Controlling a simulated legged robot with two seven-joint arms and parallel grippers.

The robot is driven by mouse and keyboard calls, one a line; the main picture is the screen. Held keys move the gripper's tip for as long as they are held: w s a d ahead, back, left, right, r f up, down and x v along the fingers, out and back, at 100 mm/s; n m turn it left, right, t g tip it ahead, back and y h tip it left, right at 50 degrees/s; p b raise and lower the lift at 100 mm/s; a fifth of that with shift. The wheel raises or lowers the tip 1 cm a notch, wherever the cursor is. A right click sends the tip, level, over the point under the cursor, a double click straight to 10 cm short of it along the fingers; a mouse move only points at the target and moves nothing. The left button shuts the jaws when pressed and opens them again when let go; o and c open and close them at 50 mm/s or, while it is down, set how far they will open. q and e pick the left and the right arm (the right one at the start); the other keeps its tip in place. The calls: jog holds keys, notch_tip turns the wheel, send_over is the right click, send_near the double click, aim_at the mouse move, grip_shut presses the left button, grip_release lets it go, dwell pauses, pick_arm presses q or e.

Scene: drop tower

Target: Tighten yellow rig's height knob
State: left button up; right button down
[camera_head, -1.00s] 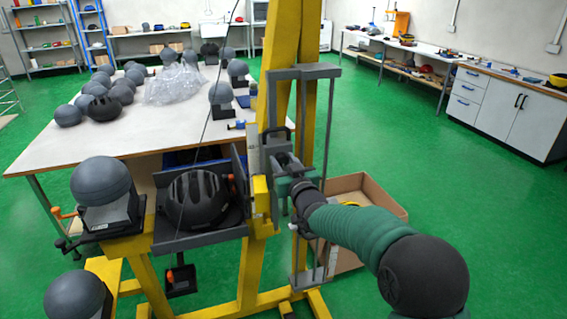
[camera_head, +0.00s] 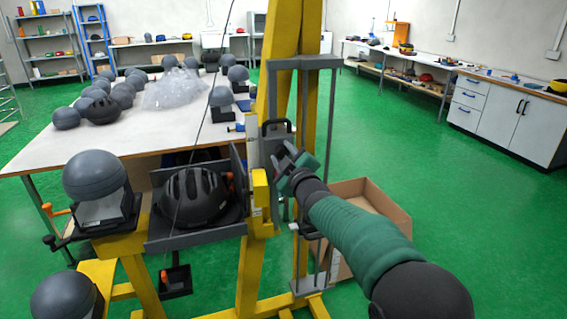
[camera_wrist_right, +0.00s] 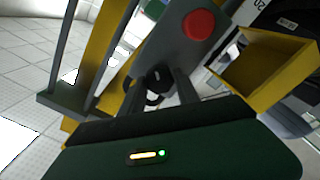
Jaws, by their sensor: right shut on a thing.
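The yellow rig (camera_head: 275,80) stands upright in the middle of the head view, with a grey carriage and a helmet tray on its left. My right gripper (camera_head: 287,160) is at the carriage, right of the yellow block. In the right wrist view its fingers (camera_wrist_right: 157,98) close around a small black knob (camera_wrist_right: 156,82), below a grey plate with a red button (camera_wrist_right: 198,24). The knob itself is hidden by the gripper in the head view. My left gripper is in neither view.
A black helmet (camera_head: 193,195) lies on the grey tray left of the rig. A grey headform (camera_head: 95,175) stands farther left. An open cardboard box (camera_head: 372,205) sits on the floor right of the rig. The white table (camera_head: 90,145) holds several headforms. Green floor is clear at right.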

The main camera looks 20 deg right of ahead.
jog(key=n+b, duration=0.2)
jog(key=n, duration=0.1)
jog(key=n+b, duration=0.1)
jog(key=shift+a+f+n, duration=0.15)
jog(key=shift+f+n, duration=0.15)
jog(key=shift+r+n+b, duration=0.1)
jog(key=shift+n+b, duration=1.5)
jog(key=shift+n, duration=0.3)
jog(key=c, duration=0.9)
grip_release()
jog(key=s+b, duration=0.2)
jog(key=s, duration=1.4)
jog(key=shift+s+d, duration=0.3)
jog(key=shift+s, duration=0.1)
